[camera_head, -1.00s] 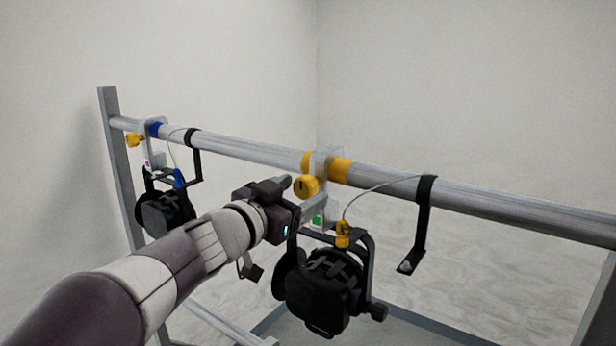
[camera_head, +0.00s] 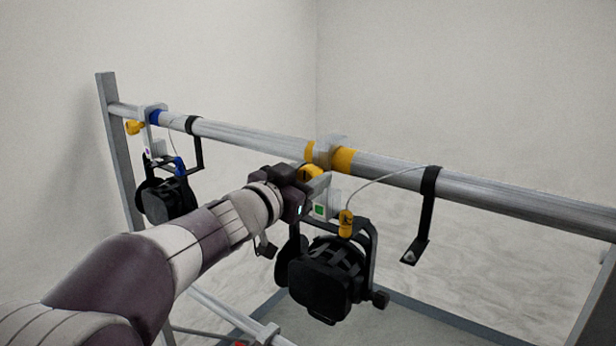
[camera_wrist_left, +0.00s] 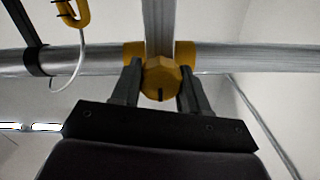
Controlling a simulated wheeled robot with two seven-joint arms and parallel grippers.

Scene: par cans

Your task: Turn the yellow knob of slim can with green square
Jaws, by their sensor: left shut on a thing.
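The slim can with the green square (camera_head: 319,210) hangs from the rail by a clamp between two yellow bands. Its black body (camera_head: 328,278) hangs below the rail, right of my left gripper. Its yellow knob (camera_head: 311,173) is partly hidden by my gripper in the head view. In the left wrist view the knob (camera_wrist_left: 161,80) sits between the two fingers, just in front of the rail. My left gripper (camera_head: 303,174) is shut on the knob, with one finger on each side. My right gripper is not in view.
A silver rail (camera_head: 480,199) runs across the scene. Another black can (camera_head: 167,199) with its own yellow knob (camera_head: 133,127) and blue bands hangs at the left. A black bracket (camera_head: 425,215) hangs right of the green-square can. A thin cable (camera_head: 385,178) arcs from the yellow plug (camera_head: 346,223) towards the rail.

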